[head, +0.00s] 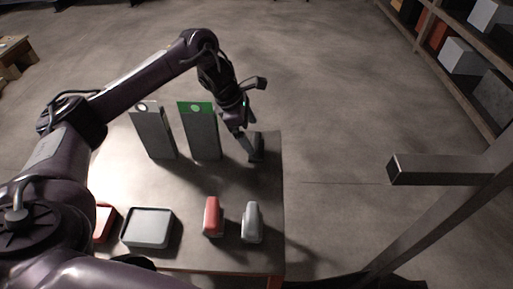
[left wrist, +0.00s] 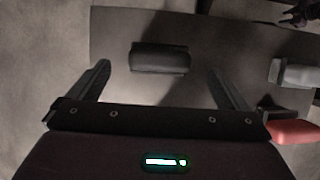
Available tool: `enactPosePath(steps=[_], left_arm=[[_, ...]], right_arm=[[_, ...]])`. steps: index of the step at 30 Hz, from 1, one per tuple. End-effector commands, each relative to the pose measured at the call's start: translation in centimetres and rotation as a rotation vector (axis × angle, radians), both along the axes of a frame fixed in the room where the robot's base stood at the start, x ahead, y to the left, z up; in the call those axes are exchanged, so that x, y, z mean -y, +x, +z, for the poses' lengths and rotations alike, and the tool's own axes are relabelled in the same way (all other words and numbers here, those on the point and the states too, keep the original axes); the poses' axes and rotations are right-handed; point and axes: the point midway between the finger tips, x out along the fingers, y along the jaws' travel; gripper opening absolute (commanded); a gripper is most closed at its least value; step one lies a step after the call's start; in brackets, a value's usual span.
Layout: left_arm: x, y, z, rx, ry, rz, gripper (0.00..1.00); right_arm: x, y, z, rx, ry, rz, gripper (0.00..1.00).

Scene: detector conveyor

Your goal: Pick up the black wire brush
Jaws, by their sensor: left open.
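The black wire brush (head: 258,143) lies near the far right corner of the table. In the left wrist view it shows as a dark block (left wrist: 160,57) lying crosswise, ahead of the fingers. My left gripper (head: 247,147) is open above the table, close beside the brush and partly covering it in the head view. In the left wrist view the two fingers (left wrist: 160,72) are spread wider than the brush, with nothing between them. I cannot tell the exact height gap.
Two upright panels, one grey (head: 154,132) and one with a green top (head: 203,135), stand left of the gripper. A red item (head: 212,217) and a grey item (head: 251,222) stand near the front. A grey tray (head: 147,228) and a red tray (head: 103,222) lie front left.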

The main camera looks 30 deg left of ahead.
Motion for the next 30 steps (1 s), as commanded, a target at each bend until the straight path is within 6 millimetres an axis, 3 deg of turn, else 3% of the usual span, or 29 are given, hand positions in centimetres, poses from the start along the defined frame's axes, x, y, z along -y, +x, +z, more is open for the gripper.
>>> enactPosePath(steps=[9,19,30], left_arm=[[1.6,0.7,-4.0,-0.002,-0.002,0.000,0.98],[1.8,0.9,-4.7,0.001,0.000,0.000,0.97],[1.8,0.9,-4.7,0.001,0.000,0.000,0.51]], right_arm=[[-0.1,0.0,0.3,0.001,0.001,0.002,0.36],[-0.2,0.2,0.3,0.003,0.002,0.002,0.36],[-0.3,0.3,0.4,0.004,0.005,0.001,0.36]])
